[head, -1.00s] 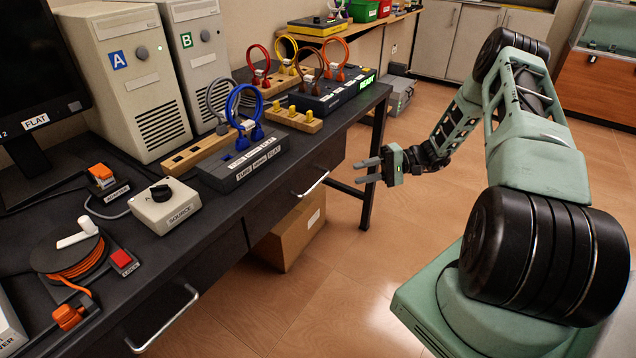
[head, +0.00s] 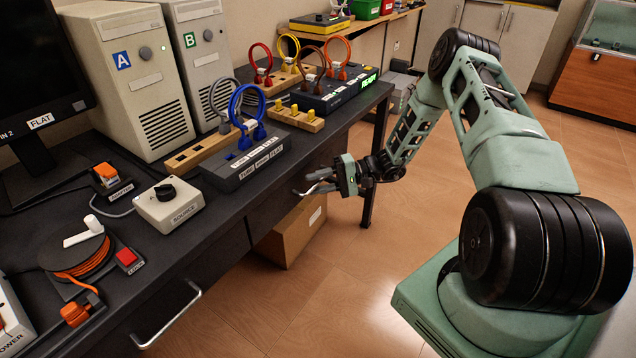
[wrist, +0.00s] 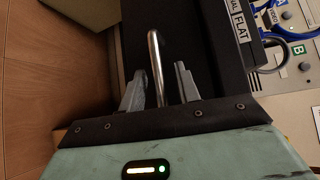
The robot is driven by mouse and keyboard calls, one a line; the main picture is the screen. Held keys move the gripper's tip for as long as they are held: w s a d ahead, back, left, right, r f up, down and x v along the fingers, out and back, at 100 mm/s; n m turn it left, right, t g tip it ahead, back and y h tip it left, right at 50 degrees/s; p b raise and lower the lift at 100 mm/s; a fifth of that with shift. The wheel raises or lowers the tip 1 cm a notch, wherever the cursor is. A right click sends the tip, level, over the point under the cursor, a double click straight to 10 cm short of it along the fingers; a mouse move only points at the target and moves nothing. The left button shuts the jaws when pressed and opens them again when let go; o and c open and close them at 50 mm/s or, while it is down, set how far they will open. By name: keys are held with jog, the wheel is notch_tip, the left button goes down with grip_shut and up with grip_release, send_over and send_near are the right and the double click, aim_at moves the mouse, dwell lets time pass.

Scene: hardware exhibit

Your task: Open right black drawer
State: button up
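The right black drawer (head: 278,205) is shut under the black desk. Its metal bar handle (wrist: 155,55) shows clearly in the wrist view. My gripper (head: 315,183) is at this handle in the head view and mostly covers it. In the wrist view my gripper (wrist: 159,75) is open, with one finger on each side of the handle. A dark gap shows between each finger and the bar. The left drawer's handle (head: 168,318) is nearer in the head view, and that drawer is also shut.
A cardboard box (head: 292,232) stands on the floor below the right drawer. The desk top (head: 215,212) holds a grey block (head: 240,170) with a blue cable loop, a source box (head: 167,205) and a cable reel (head: 75,255). The floor (head: 310,300) before the desk is clear.

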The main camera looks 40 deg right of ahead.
grip_shut()
jog(key=s+d, duration=0.3)
jog(key=s, duration=0.7)
jog(key=s+d+p, duration=0.1)
jog(key=s+d, duration=0.3)
jog(key=s, duration=0.7)
jog(key=s+d+p, duration=0.1)
jog(key=s+d, duration=0.3)
jog(key=s, duration=0.6)
jog(key=shift+s+d, duration=0.25)
jog(key=shift+s, duration=0.1)
grip_release()
jog(key=shift+d, duration=0.15)
jog(key=b+v, duration=0.2)
jog(key=v, duration=1.5)
jog(key=shift+s, duration=0.15)
